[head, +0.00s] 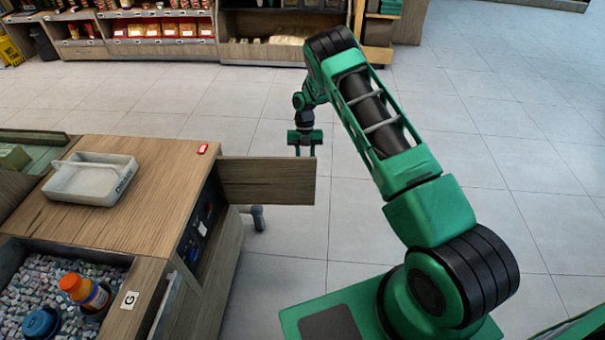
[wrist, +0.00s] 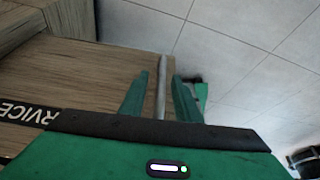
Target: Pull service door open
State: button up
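The wooden service door (head: 268,181) stands swung out from the right side of the counter, its panel jutting into the aisle. In the wrist view the door (wrist: 95,85) carries a black label, partly cut off, reading "RVICE". A grey bar handle (wrist: 161,88) is near its free edge. My gripper (head: 305,152) is at the door's outer end. In the wrist view my gripper (wrist: 160,75) has one finger on each side of the handle, with gaps visible between fingers and bar. It is open around the handle, not clamped.
The counter (head: 165,215) holds a grey tray (head: 92,178) and a small red item (head: 203,149). Behind the door is an opening with dark contents (head: 200,222). A bin with bottles (head: 85,290) is at the lower left. Tiled floor (head: 480,110) is free on the right; shelves stand behind.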

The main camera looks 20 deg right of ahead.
jog(key=a+v, duration=0.1)
jog(key=v, duration=0.7)
jog(key=shift+w+d+r, duration=0.2)
jog(key=shift+d+r, duration=0.1)
jog(key=shift+d, duration=0.05)
jog(key=s+d+r+m+t, duration=0.1)
jog(key=s+d+r+m, duration=0.15)
jog(key=r+m, duration=0.4)
jog(key=s+d+r+m+t, duration=0.1)
jog(key=s+d+r+m, duration=0.15)
jog(key=r, duration=0.65)
jog(key=s+d+r+m, duration=0.6)
jog(key=s+r+m, duration=0.5)
jog(key=s+r, duration=0.1)
jog(key=s+d+r+m+t+h, duration=0.1)
jog(key=s+r+m+t, duration=0.1)
jog(key=s+m, duration=1.7)
jog(key=s+r, duration=0.1)
jog(key=s, duration=1.2)
jog(key=shift+s+d, duration=0.15)
jog(key=shift+s, duration=0.05)
